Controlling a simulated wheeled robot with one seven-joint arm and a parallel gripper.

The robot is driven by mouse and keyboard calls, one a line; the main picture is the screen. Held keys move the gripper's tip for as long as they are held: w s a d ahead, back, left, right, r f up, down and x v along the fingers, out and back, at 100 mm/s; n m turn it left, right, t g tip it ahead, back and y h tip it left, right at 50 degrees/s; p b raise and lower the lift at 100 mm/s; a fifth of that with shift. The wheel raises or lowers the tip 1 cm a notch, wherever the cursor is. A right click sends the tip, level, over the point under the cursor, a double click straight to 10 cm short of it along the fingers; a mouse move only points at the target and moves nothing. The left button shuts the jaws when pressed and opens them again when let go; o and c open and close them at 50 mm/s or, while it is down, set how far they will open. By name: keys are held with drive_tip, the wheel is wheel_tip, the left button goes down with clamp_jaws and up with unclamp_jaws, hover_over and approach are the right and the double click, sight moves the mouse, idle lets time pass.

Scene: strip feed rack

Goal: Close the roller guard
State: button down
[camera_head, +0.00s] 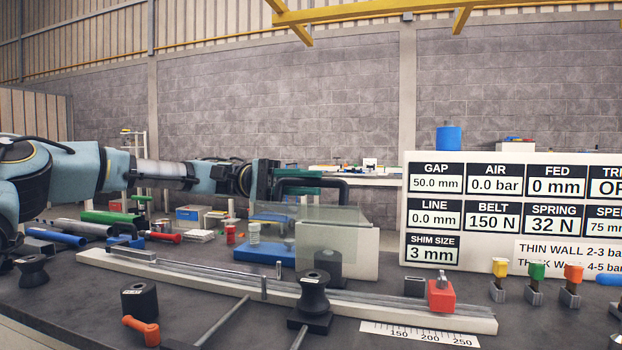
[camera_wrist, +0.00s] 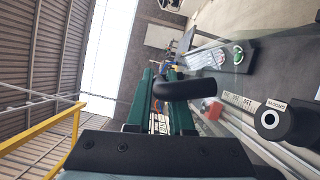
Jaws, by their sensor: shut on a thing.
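The roller guard is a clear pane (camera_head: 325,230) with a black bar handle (camera_head: 342,184). It stands in front of and above a white block (camera_head: 362,258) in the head view, with a dark roller (camera_head: 328,264) below its lower edge. My gripper (camera_head: 300,182), with green fingers, reaches in from the left and is shut on the handle at the pane's top. In the wrist view the black handle (camera_wrist: 185,89) crosses between the green fingers (camera_wrist: 162,105). The pane is faint there, and its hinge is not clear.
A long pale rail (camera_head: 200,281) runs along the bench front, with a black spool (camera_head: 314,293) and a red block (camera_head: 440,295). A white readout board (camera_head: 407,215) stands right of the guard. Loose tubes, cups and a blue tray (camera_head: 265,253) lie to the left.

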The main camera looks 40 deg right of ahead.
drive_tip(key=shift+s+a+f+m+t+b, duration=0.2)
drive_tip(key=shift+a+f+m+b, duration=0.1)
drive_tip(key=shift+f, duration=0.4)
drive_tip(key=shift+s+a+f+m+t+b, duration=0.15)
drive_tip(key=shift+a+f+m+b, duration=0.15)
drive_tip(key=shift+f, duration=0.35)
drive_tip(key=c, duration=0.8)
unclamp_jaws()
drive_tip(key=w+a, duration=0.2)
drive_tip(key=w, duration=0.8)
drive_tip(key=shift+w, duration=0.35)
